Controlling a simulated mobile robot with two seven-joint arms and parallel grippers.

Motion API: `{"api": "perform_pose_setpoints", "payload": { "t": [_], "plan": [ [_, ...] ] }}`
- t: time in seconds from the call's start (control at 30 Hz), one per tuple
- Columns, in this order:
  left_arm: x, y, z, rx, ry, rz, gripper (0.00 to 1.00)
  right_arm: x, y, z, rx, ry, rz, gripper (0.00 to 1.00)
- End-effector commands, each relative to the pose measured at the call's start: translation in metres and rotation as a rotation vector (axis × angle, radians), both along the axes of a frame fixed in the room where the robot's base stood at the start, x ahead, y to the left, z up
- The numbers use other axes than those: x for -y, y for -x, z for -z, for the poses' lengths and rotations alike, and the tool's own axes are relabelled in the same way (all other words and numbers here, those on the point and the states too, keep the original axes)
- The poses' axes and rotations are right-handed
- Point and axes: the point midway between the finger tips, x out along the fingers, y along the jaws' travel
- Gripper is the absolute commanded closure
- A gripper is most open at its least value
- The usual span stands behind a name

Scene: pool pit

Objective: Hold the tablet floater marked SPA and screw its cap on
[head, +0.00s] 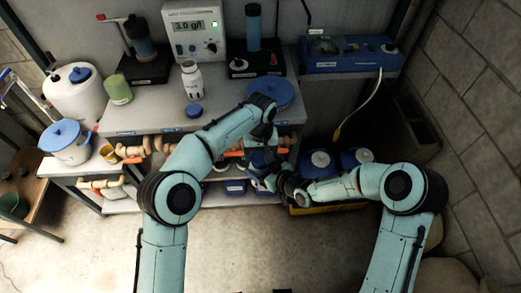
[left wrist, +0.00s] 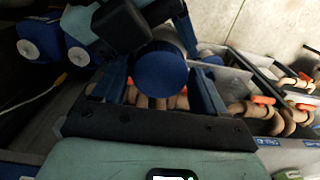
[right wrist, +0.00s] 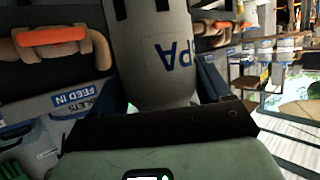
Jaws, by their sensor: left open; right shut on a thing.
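The tablet floater (right wrist: 168,60) is a grey cylinder with blue SPA lettering, upside down in the right wrist view. My right gripper (right wrist: 165,98) is shut on its body. A round blue cap (left wrist: 161,72) is between the fingers of my left gripper (left wrist: 158,88), which is open around it. Whether the cap is seated on the floater is hidden. In the head view both grippers meet in front of the bench, my left gripper (head: 263,165) above my right gripper (head: 280,184), and they largely hide the floater.
The bench (head: 158,116) behind holds a white bottle (head: 191,80), a small blue cap (head: 193,111), a large blue lid (head: 270,93) and a meter (head: 195,32). Orange-handled valve pipes (head: 133,152) run under the bench top. The front floor is clear.

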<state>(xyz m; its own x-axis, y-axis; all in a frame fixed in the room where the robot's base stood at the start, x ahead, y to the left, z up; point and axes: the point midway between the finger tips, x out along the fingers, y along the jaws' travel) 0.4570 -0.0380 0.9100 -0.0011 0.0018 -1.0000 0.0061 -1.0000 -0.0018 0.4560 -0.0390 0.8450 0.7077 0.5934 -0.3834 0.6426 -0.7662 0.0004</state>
Motion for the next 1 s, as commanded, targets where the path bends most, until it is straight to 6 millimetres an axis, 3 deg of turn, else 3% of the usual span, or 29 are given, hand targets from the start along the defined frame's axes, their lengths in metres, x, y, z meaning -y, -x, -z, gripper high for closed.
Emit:
{"api": "perform_pose_setpoints", "payload": {
  "t": [0.2, 0.37, 0.47, 0.5, 0.57, 0.87, 1.0],
  "plan": [
    [0.000, 0.000, 0.000, 0.000, 0.000, 0.000, 0.28, 0.000, 0.000, -0.001, 0.002, -0.001, 0.000, 1.00],
    [0.000, 0.000, 0.000, -0.001, 0.000, 0.000, 0.74, 0.000, 0.000, -0.001, 0.002, -0.001, 0.000, 1.00],
    [0.000, 0.000, 0.000, -0.001, 0.000, 0.000, 0.74, 0.000, 0.000, -0.001, 0.002, -0.001, 0.000, 1.00],
    [0.000, 0.000, 0.000, -0.001, 0.000, 0.000, 0.31, 0.000, 0.000, -0.001, 0.002, -0.001, 0.000, 1.00],
    [0.000, 0.000, 0.000, -0.001, 0.000, 0.000, 0.12, 0.000, 0.000, -0.001, 0.002, -0.001, 0.000, 1.00],
    [0.001, 0.000, -0.002, -0.001, 0.001, 0.001, 0.12, 0.000, 0.000, -0.001, 0.002, -0.001, 0.000, 1.00],
    [0.002, 0.000, -0.019, 0.002, 0.003, 0.001, 0.12, 0.000, 0.000, -0.001, 0.002, -0.001, 0.000, 1.00]
  ]
}}
